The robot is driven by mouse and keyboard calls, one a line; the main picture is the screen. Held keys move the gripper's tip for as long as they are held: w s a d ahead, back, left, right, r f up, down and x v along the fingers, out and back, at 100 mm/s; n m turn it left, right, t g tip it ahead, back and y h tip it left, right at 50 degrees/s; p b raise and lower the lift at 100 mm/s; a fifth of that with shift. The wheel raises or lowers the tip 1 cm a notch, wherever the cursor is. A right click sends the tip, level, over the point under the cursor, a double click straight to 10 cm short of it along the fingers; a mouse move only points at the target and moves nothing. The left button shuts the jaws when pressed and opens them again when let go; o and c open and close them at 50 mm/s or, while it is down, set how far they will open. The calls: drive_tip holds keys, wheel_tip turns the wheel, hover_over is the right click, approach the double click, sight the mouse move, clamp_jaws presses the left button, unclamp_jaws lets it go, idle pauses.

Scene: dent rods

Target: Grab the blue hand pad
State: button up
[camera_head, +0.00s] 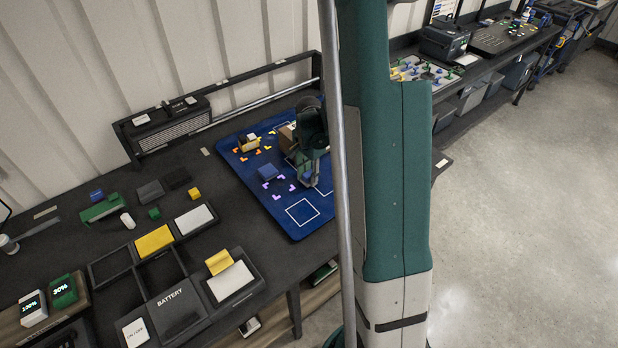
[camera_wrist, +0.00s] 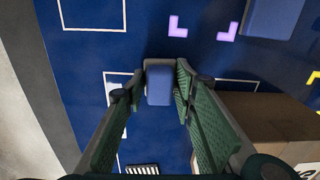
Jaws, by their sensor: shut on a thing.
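My gripper (camera_wrist: 160,76) is shut on a small blue pad (camera_wrist: 159,90) with a grey edge, which sits between the two green fingertips in the wrist view. In the head view my gripper (camera_head: 305,178) is low over the blue mat (camera_head: 255,206), and the held pad cannot be made out there. Whether the pad touches the mat is not clear. A larger blue block (camera_head: 268,172) lies on the mat to the left of my gripper; it also shows at the top right of the wrist view (camera_wrist: 272,17).
A brown box (camera_wrist: 265,125) stands close to the right finger. A yellow-and-brown item (camera_head: 249,143) is at the mat's far left. White outlines and coloured corner marks cover the mat. Trays with yellow and white pads (camera_head: 154,241) fill the table's near left.

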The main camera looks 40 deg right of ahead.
sight(309, 173)
drive_tip(key=shift+r, duration=4.6)
